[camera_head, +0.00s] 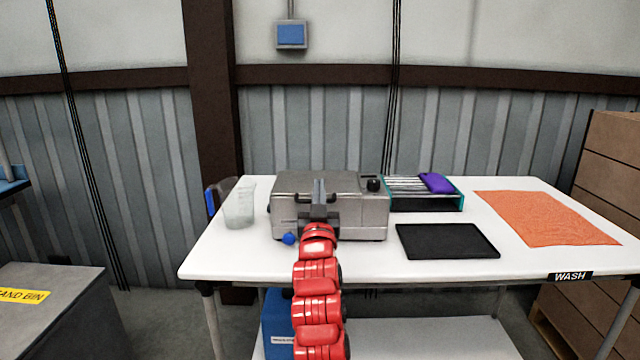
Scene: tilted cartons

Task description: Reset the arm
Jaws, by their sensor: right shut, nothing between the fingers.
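My red right arm reaches up from the bottom middle of the head view. Its right gripper (319,190) is shut with nothing between the fingers. It shows in front of the grey metal box machine (357,212) on the white table (350,262). Whether the fingertips touch the machine's lid cannot be told. The gripper and wrist hide part of the machine's front. My left gripper is not in view.
A clear beaker (239,208) stands left of the machine. A small blue ball-shaped part (289,239) is at its front left. To the right are a black mat (447,241), a rack (425,203) with a purple item (437,182), and an orange cloth (545,218).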

